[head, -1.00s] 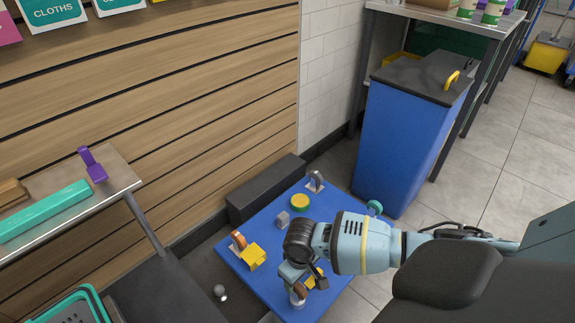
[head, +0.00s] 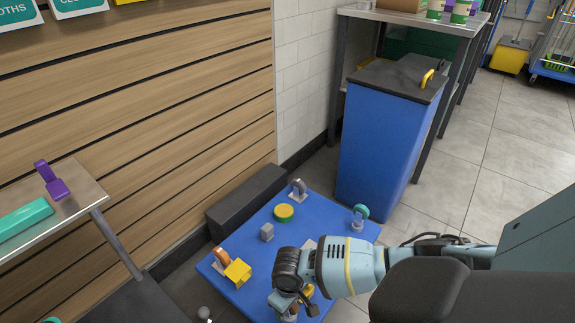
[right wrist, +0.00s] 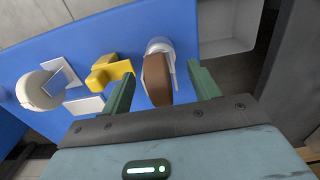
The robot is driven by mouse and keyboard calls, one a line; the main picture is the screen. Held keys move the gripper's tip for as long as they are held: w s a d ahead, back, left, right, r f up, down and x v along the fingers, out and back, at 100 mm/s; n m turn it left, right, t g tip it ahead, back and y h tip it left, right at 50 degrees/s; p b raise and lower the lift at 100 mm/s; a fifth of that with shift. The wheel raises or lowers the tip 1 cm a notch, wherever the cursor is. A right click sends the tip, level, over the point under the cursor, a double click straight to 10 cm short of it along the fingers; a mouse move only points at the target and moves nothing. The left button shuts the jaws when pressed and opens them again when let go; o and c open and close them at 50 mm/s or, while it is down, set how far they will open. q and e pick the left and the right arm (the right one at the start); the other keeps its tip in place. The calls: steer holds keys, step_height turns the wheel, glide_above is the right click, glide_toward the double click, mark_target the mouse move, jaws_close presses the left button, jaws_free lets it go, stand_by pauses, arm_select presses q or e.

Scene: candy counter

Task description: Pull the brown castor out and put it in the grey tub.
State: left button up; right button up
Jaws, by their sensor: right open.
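The brown castor (right wrist: 157,80) stands in a pale metal fork on the blue board (right wrist: 35,55). In the right wrist view my right gripper (right wrist: 163,88) is open, with one green finger on each side of the castor. I see no clear grip on it. In the head view my right gripper (head: 293,303) is over the near part of the board and hides much of what is under it. A light grey open container (right wrist: 228,32), which looks like the grey tub, lies just beyond the board's edge. My left gripper is not in view.
A yellow block (right wrist: 108,72) sits close beside the brown castor, and a cream castor (right wrist: 40,90) is further left. The board also holds an orange castor (head: 221,257), a grey one (head: 298,188) and a teal one (head: 360,213). A blue bin (head: 385,140) stands behind.

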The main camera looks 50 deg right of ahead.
steer(key=c, duration=0.9)
steer(key=shift+c, duration=1.1)
steer(key=shift+r, duration=0.1)
steer(key=shift+r+p, duration=0.4)
steer(key=shift+p, duration=0.1)
steer(key=shift+r, duration=0.25)
